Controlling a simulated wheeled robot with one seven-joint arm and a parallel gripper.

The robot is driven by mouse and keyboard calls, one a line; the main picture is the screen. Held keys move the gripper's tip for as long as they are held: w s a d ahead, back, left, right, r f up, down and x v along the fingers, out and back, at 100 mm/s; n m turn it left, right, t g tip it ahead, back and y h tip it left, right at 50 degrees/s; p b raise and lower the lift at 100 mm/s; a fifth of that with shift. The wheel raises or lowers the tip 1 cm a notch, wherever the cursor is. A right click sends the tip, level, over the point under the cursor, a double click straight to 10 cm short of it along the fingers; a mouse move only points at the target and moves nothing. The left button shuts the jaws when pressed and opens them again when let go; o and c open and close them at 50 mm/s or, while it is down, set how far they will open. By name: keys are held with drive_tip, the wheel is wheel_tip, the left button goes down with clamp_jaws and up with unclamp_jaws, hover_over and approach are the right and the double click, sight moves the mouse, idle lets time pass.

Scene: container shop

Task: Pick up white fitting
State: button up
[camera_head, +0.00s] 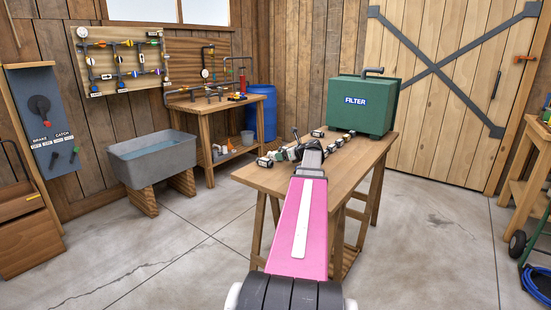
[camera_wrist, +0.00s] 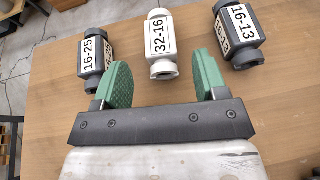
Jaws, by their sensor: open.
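The white fitting (camera_wrist: 160,46), labelled "32-16", lies on the wooden table in the wrist view, just beyond my gripper and roughly centred between its fingers. My gripper (camera_wrist: 160,72) is open, with green pads on its two fingers and nothing between them. A grey fitting (camera_wrist: 97,60) labelled "16-25" lies to the left, close to the left finger. Another grey fitting (camera_wrist: 239,36) labelled "16-13" lies to the right. In the head view my gripper (camera_head: 305,146) is over the table, and my arm hides part of the fittings.
The wooden table (camera_head: 265,178) has a green "FILTER" case (camera_head: 362,106) at its back right. More small fittings (camera_head: 338,142) lie in front of the case. A grey sink (camera_head: 152,158) stands to the left.

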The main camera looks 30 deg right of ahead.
drive_tip(key=x, duration=0.4)
drive_tip(key=shift+w+f, duration=0.15)
drive_tip(key=shift+w, duration=0.25)
drive_tip(key=c, duration=1)
